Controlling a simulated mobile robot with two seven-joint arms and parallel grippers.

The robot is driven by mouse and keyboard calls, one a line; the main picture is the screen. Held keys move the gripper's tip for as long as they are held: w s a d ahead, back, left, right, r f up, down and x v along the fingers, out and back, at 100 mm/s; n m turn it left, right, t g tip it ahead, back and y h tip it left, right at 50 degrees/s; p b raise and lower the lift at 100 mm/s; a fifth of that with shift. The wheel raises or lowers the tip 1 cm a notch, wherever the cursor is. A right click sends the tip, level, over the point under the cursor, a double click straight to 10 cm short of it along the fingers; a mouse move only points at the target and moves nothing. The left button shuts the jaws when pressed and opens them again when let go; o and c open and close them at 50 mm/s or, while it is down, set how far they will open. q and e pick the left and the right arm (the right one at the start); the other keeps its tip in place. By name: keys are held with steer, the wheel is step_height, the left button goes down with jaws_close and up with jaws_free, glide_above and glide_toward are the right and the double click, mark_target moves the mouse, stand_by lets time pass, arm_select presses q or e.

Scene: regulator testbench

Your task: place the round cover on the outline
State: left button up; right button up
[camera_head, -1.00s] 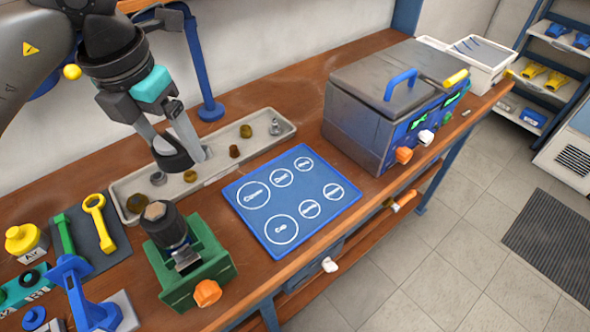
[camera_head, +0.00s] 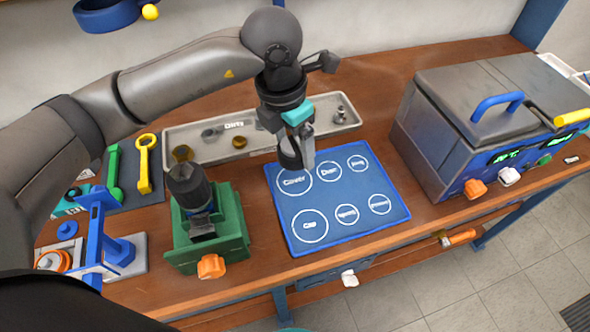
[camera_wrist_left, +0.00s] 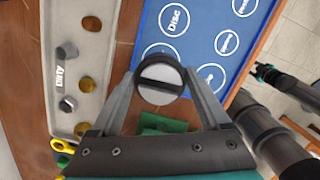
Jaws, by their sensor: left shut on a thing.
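My left gripper (camera_head: 297,160) is shut on the round cover (camera_wrist_left: 160,82), a dark-rimmed disc with a grey face and a bar across it. In the head view the cover (camera_head: 288,152) is seen nearly edge-on, held above the blue mat (camera_head: 335,209). The white circular outline marked Cover (camera_head: 294,181) is at the mat's upper left, just below the gripper and partly hidden by it. In the wrist view the held cover hides part of an outline (camera_wrist_left: 163,46). My right gripper (camera_wrist_left: 268,74) seems to show small and dark at the wrist view's right side; its jaws are unclear.
A long grey tray marked Dirty (camera_head: 188,140) holds several small parts behind the mat. A green vise (camera_head: 222,237) with a dark regulator body (camera_head: 190,190) stands left of the mat. A grey machine with a blue handle (camera_head: 450,130) stands right. The mat's other outlines are empty.

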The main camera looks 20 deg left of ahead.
mark_target(289, 147)
arm_select(q)
step_height(289, 147, down, 7)
steer(key=shift+f+b, duration=0.2)
steer(key=shift+b, duration=0.2)
steer(key=shift+f, duration=0.1)
steer(key=o, duration=1.1)
steer(key=shift+r, duration=0.45)
steer(key=r, duration=0.3)
steer(key=s+r+p, duration=0.1)
steer(key=r, duration=0.3)
steer(key=a+r, duration=0.1)
steer(key=r, duration=0.3)
steer(key=shift+s+r, duration=0.15)
steer(key=shift+s, duration=0.1)
